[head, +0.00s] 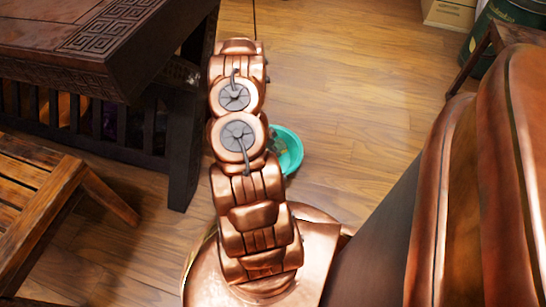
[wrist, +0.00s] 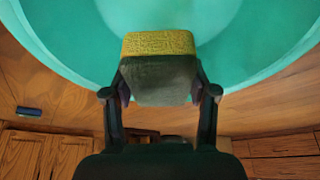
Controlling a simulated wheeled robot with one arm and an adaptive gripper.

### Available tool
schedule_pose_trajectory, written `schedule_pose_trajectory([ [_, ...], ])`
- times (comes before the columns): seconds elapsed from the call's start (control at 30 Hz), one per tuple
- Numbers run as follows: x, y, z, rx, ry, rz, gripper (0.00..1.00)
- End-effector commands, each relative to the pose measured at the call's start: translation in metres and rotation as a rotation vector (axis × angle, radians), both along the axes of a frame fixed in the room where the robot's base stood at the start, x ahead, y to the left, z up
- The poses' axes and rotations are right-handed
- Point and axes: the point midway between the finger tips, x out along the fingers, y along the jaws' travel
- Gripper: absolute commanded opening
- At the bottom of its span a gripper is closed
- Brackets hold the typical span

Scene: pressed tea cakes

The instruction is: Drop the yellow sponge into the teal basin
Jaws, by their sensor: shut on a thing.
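The yellow sponge (wrist: 158,43) has a yellow face and a dark green side. It sits between the two fingers of my gripper (wrist: 162,92) in the wrist view, with a finger pressed on each side. The teal basin (wrist: 262,50) fills the top of the wrist view, behind the sponge. In the head view the teal basin (head: 294,145) stands on the floor, partly hidden behind my arm. My gripper is hidden there. Small yellowish and grey patches show against the basin, too small to identify. I cannot tell how high the sponge is above the basin.
A dark carved table (head: 60,60) stands at the left, with a slatted wooden seat (head: 35,180) in front. A cardboard box (head: 449,14) and a dark green tin (head: 500,25) are at the far right. The wooden floor (head: 350,70) right of the basin is clear.

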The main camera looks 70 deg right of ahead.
Motion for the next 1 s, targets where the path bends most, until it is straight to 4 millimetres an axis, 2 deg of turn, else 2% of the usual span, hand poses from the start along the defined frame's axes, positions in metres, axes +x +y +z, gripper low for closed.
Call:
schedule_pose_trajectory([
  [0.27,0.0001,0.0000,-0.0010,0.000,0.000,0.000,0.02],
  [0.3,0.0001,0.0000,-0.0010,0.000,0.000,0.000,0.60],
  [0.57,0.0002,0.0000,-0.0010,0.000,0.000,0.000,0.87],
  [1.0,0.0018,0.0010,0.0036,-0.001,-0.001,-0.001,0.87],
])
